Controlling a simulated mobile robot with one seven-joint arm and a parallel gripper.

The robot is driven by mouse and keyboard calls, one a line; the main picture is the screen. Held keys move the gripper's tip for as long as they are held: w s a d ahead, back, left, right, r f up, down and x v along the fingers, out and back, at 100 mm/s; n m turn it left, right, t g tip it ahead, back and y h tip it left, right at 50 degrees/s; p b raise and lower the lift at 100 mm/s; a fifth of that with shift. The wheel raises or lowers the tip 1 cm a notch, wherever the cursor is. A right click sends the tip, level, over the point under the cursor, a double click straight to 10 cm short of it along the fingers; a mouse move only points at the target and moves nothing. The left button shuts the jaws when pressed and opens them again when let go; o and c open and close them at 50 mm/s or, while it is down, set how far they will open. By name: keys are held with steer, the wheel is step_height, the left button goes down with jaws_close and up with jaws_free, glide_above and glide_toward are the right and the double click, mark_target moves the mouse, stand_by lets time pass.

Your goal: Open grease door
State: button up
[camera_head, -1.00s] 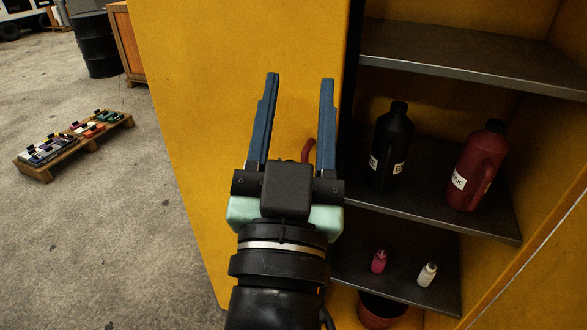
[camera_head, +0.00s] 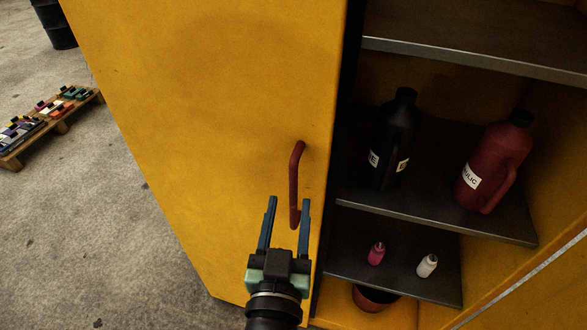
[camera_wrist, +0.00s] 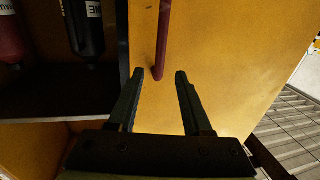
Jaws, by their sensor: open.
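The yellow cabinet door (camera_head: 220,110) stands swung out to the left of the open cabinet. Its red handle (camera_head: 294,185) is a vertical bar near the door's edge. My gripper (camera_head: 288,200) is open at the lower end of the handle, with its fingers pointing up along the door in the head view. In the wrist view the handle (camera_wrist: 162,45) ends just beyond and between my fingertips (camera_wrist: 158,75). Nothing is held between the fingers. Whether the fingers touch the door cannot be told.
Cabinet shelves (camera_head: 430,210) at the right hold a black jug (camera_head: 394,145), a red jug (camera_head: 492,165), a pink bottle (camera_head: 376,254) and a white bottle (camera_head: 427,266). A reddish pot (camera_head: 372,299) is below. A pallet (camera_head: 62,126) with coloured items and open floor lie left.

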mark_target(293, 180)
steer(key=w, duration=0.2)
steer(key=w+p, duration=0.1)
steer(key=w, duration=0.2)
steer(key=w+d+p, duration=0.1)
steer(key=w, duration=0.1)
steer(key=shift+w, duration=0.4)
jaws_close()
stand_by(1.0)
